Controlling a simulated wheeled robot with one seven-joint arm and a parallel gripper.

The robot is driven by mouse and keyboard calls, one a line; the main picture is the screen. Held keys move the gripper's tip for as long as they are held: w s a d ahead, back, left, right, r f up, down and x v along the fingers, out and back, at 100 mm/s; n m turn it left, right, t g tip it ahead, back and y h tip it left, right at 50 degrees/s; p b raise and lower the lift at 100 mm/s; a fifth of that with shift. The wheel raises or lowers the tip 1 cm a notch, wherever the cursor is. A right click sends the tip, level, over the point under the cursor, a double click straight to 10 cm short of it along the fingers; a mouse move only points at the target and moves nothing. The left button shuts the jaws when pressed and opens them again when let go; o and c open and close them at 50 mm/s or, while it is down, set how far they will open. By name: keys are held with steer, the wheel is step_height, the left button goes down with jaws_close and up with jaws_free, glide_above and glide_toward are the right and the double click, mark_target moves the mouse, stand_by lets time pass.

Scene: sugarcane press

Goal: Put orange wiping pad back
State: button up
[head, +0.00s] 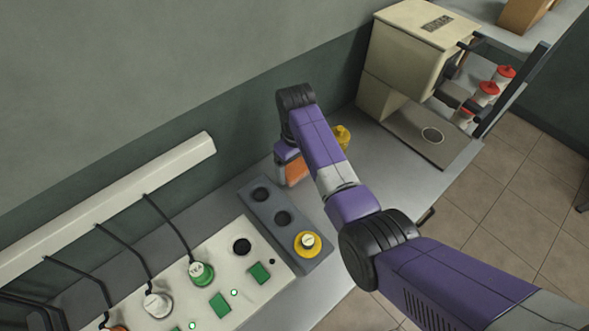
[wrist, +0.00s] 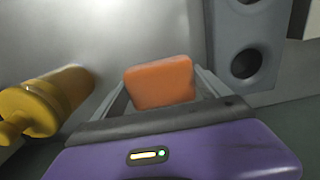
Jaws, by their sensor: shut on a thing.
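The orange wiping pad (wrist: 160,82) is between the two fingers of my gripper (wrist: 162,88) in the wrist view, and the gripper is shut on it. In the head view the orange pad (head: 295,170) shows below the end of my arm, close to the wall, partly covered by my gripper (head: 288,155). I cannot tell whether the pad touches the counter. No separate holder for the pad can be made out.
A yellow bottle-like object (head: 341,136) stands just right of my gripper; it also shows in the wrist view (wrist: 50,100). A grey block with round holes (head: 270,203) holds a yellow-ringed item (head: 307,241). A beige machine (head: 405,60) stands behind right.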

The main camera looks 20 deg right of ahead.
mark_target(295, 167)
steer(key=o, duration=1.1)
steer(key=shift+o, duration=0.2)
step_height(295, 167, up, 12)
steer(key=shift+r, duration=0.15)
steer(key=shift+s, duration=0.1)
